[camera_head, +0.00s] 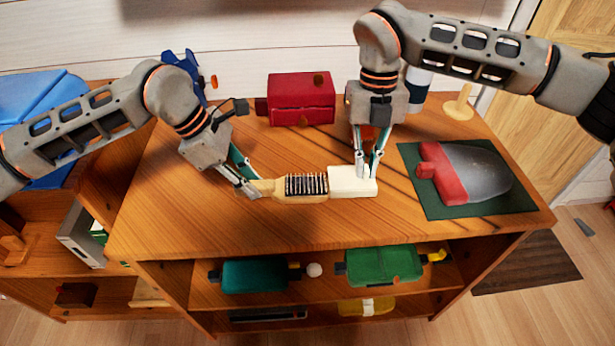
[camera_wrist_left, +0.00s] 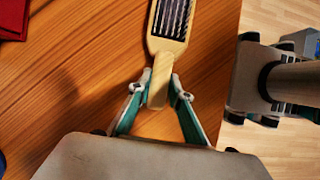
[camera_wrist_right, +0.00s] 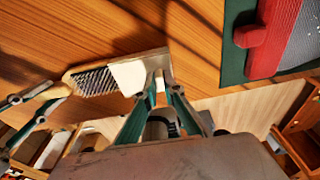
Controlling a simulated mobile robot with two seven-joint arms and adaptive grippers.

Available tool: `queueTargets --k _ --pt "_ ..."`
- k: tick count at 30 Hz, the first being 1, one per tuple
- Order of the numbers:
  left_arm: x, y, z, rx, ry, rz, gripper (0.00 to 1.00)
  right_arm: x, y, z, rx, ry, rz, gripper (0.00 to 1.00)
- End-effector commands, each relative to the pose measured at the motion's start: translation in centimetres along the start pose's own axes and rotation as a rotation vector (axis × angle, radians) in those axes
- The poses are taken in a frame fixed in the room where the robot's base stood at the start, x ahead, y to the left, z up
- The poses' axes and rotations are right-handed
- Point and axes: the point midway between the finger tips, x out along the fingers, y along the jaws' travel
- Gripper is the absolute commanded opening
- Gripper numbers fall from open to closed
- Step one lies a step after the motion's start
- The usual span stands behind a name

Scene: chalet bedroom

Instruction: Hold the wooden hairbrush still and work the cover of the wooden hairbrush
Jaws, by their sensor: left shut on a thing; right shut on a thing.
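The wooden hairbrush (camera_head: 301,187) lies across the wooden top with its dark bristles facing up. Its handle points left in the head view, and it also shows in the left wrist view (camera_wrist_left: 168,44). My left gripper (camera_head: 254,190) is shut on the handle. The white cover (camera_head: 345,183) sits at the brush's right end, leaving most of the bristles bare. My right gripper (camera_head: 368,174) is shut on the cover, whose white body also shows in the right wrist view (camera_wrist_right: 130,76). Whether the cover still overlaps the brush's tip is hard to tell.
A red box (camera_head: 302,98) stands behind the brush. A dark green mat (camera_head: 428,208) with a red and grey object (camera_head: 474,172) lies to the right. A wooden stand (camera_head: 458,106) is at the back right. The front strip of the top (camera_head: 230,228) is clear.

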Motion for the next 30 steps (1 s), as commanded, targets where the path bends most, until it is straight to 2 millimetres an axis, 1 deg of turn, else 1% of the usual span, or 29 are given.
queueTargets --k 1,2,3,4,14,17,24,27,30 --pt "0.1 0.0 -0.1 -0.002 0.002 -0.001 0.0 0.0 -0.3 0.0 0.002 0.0 0.0 0.0" --pt "0.1 0.0 -0.1 -0.002 0.002 -0.001 0.0 0.0 -0.2 0.0 0.0 0.0 0.0 0.16" --pt "0.1 0.0 -0.1 -0.002 0.002 -0.001 0.0 0.0 -0.2 0.0 0.0 0.0 0.0 0.25" --pt "0.1 0.0 -0.1 -0.002 0.002 -0.001 0.0 0.0 -0.2 0.0 0.0 0.0 0.0 0.26" --pt "0.1 0.0 -0.1 -0.001 0.001 -0.001 0.0 -0.2 -0.1 0.0 0.0 -0.001 0.0 0.26" --pt "0.1 0.0 -0.1 -0.001 0.001 -0.001 0.0 -1.2 -0.1 0.1 0.001 -0.003 0.0 0.26" --pt "0.1 0.0 -0.1 -0.001 0.001 -0.001 0.0 -4.5 -0.1 0.1 0.0 -0.003 0.0 0.26" --pt "0.1 0.0 -0.1 -0.001 0.001 -0.001 0.0 -5.5 -0.1 0.1 0.0 -0.002 0.0 0.26" --pt "0.1 0.0 -0.1 -0.001 0.001 -0.001 0.0 -5.9 -0.1 0.0 0.0 0.0 0.0 0.26"
